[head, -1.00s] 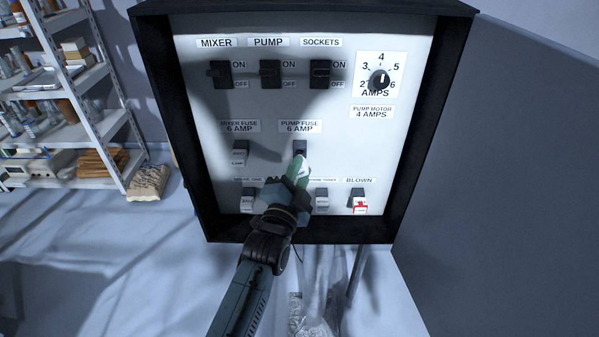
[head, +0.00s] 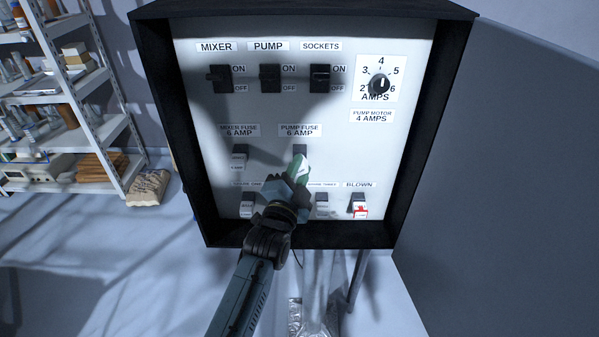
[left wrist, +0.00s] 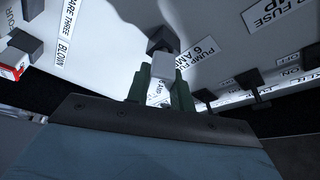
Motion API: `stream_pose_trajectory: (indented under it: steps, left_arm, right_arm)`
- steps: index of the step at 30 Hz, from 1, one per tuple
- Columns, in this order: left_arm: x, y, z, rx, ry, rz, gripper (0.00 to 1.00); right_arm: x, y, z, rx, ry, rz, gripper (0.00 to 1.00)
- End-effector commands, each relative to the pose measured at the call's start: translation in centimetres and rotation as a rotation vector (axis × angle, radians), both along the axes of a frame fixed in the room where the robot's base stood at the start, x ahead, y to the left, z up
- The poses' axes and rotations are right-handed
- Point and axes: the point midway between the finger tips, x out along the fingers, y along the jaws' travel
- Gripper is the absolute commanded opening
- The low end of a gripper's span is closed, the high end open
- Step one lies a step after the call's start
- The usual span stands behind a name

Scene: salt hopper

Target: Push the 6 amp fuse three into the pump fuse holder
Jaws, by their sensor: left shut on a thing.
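The pump fuse holder (head: 300,149) is a dark block under the "PUMP FUSE 6 AMP" label on the white panel. It also shows in the left wrist view (left wrist: 162,40). My left gripper (head: 301,168) is just below and in front of it, with green fingers. In the left wrist view, the fingers are shut on a small pale fuse (left wrist: 160,92) with printed lettering. The fuse's far end lies right at the holder. I cannot tell how deep it sits in it. In the head view the fingers mostly hide the fuse. My right gripper is not in view.
The mixer fuse holder (head: 240,152) is to the left. Below are spare holders (head: 321,199) and the blown holder (head: 358,198) with a red-marked fuse. Three switches (head: 270,78) and an amps dial (head: 380,83) are above. The black cabinet frame (head: 427,130) projects around the panel.

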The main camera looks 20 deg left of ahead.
Motion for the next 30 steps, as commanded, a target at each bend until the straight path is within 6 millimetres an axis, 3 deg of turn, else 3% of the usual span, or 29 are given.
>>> stream_pose_trajectory:
  steps: [23, 24, 28, 30]
  left_arm:
    - [1.3, 0.4, 0.0, 0.000, 0.000, 0.000, 0.00]
    - [1.3, 0.4, 0.0, 0.000, 0.000, 0.000, 0.28]
    - [1.3, 0.4, 0.0, 0.000, 0.000, 0.000, 0.45]
    - [1.2, 0.4, 0.0, 0.000, 0.000, 0.000, 0.48]
  right_arm:
    - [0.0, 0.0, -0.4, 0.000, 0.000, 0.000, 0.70]
    - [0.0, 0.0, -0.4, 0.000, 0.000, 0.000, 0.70]
    - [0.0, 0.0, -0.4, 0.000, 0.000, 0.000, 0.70]
    - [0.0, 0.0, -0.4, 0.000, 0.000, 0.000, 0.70]
